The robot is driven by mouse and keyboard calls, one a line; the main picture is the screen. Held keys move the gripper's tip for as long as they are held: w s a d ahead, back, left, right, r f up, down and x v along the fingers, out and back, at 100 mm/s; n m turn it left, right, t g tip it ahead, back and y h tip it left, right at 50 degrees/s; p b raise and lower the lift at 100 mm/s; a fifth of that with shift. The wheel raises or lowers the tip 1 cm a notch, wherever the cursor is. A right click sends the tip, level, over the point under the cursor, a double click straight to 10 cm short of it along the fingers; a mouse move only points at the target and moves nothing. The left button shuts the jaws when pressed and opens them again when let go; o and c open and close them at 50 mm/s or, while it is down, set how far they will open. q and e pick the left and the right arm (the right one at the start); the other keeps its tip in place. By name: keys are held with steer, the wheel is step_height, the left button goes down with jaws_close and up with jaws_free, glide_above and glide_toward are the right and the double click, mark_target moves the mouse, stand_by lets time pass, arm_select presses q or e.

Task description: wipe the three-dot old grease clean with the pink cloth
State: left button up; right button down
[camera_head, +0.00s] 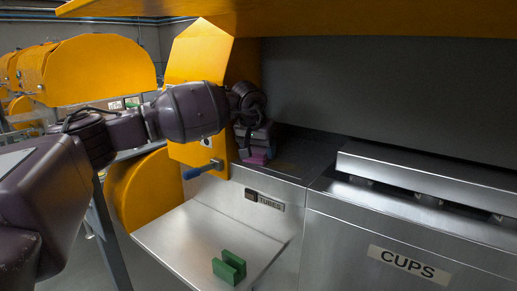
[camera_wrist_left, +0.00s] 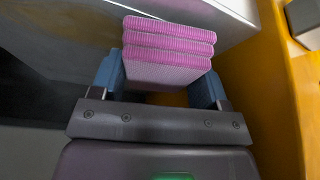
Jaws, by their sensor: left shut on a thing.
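The pink cloth (camera_head: 257,157) is a folded, ribbed stack, seen small in the head view and large in the left wrist view (camera_wrist_left: 166,48). My left gripper (camera_head: 255,147) is shut on it; in the left wrist view its blue fingers (camera_wrist_left: 164,75) clasp the cloth from both sides. The gripper is low over the left end of the dark top (camera_head: 306,154) behind the TUBES panel, beside the yellow housing. I cannot tell whether the cloth touches that surface. A faint brownish patch (camera_head: 287,167) shows there, but no three-dot mark can be made out. My right gripper is out of view.
A blue-handled lever (camera_head: 195,172) sticks out left of the cloth. A yellow panel (camera_head: 200,62) stands beside my arm, and a yellow shelf (camera_head: 390,16) hangs above. A steel ledge (camera_head: 372,168) is at right. A green block (camera_head: 229,267) rests on the lower steel tray (camera_head: 190,235).

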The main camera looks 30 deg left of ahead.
mark_target(292, 168)
arm_select(q)
steer(key=shift+f, duration=0.2)
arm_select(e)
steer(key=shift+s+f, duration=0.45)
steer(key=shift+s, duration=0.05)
arm_select(q)
steer(key=shift+s+d, duration=0.15)
steer(key=shift+d, duration=0.75)
steer(key=shift+s+d, duration=0.1)
steer(key=shift+d, duration=0.8)
steer(key=shift+s+d, duration=0.1)
steer(key=shift+d, duration=0.5)
steer(key=shift+s+d+f, duration=0.1)
steer(key=shift+d, duration=0.4)
steer(key=shift+s+d+f, duration=0.1)
steer(key=shift+d, duration=0.4)
steer(key=shift+s+d, duration=0.15)
steer(key=shift+d, duration=0.75)
steer(key=shift+s+d, duration=0.1)
steer(key=shift+d, duration=0.8)
steer(key=shift+s+d+r, duration=0.1)
steer(key=shift+d, duration=0.75)
steer(key=shift+s+d+r, duration=0.1)
steer(key=shift+d, duration=0.7)
steer(key=shift+f, duration=0.1)
